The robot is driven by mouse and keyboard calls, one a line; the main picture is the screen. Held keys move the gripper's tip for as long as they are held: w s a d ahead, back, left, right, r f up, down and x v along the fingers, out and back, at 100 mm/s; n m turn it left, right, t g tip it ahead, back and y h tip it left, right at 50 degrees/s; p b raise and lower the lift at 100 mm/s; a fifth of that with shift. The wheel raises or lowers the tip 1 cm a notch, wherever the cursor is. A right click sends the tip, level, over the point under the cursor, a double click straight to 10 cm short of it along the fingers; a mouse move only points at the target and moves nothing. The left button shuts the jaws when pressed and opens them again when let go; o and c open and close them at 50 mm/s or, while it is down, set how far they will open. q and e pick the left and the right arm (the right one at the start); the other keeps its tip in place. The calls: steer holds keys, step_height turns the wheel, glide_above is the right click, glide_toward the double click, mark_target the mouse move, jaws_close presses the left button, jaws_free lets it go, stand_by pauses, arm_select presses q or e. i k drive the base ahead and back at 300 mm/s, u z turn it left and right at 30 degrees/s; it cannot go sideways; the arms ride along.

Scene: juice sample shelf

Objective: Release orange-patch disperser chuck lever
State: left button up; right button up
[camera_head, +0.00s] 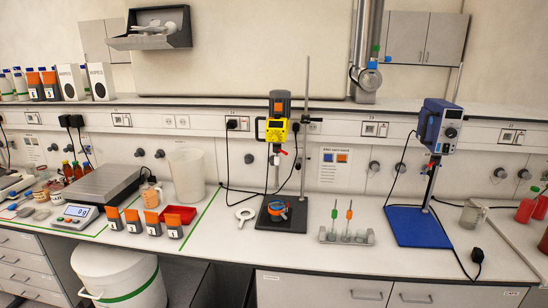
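One disperser (276,131) has a yellow control head, a dark grey motor and a small orange patch on its front. It stands on a black base (271,226) left of centre on the bench. A small red part (284,152) shows just under its head and looks like the chuck lever; its exact position is too small to tell. A blue and orange round item (277,208) sits on the base below. A second disperser (440,126) is blue, on a blue base (417,227) to the right. Neither of my grippers is in view.
A white ring-shaped tool (244,215) lies left of the black base. A rack (346,236) with thin stirring rods stands to its right. Cables run behind the dispersers.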

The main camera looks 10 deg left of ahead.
mark_target(276, 147)
steer(key=u, duration=0.85)
steer(key=i, duration=0.8)
steer(key=z, duration=0.45)
steer(key=i, duration=0.6)
steer(key=z, duration=0.4)
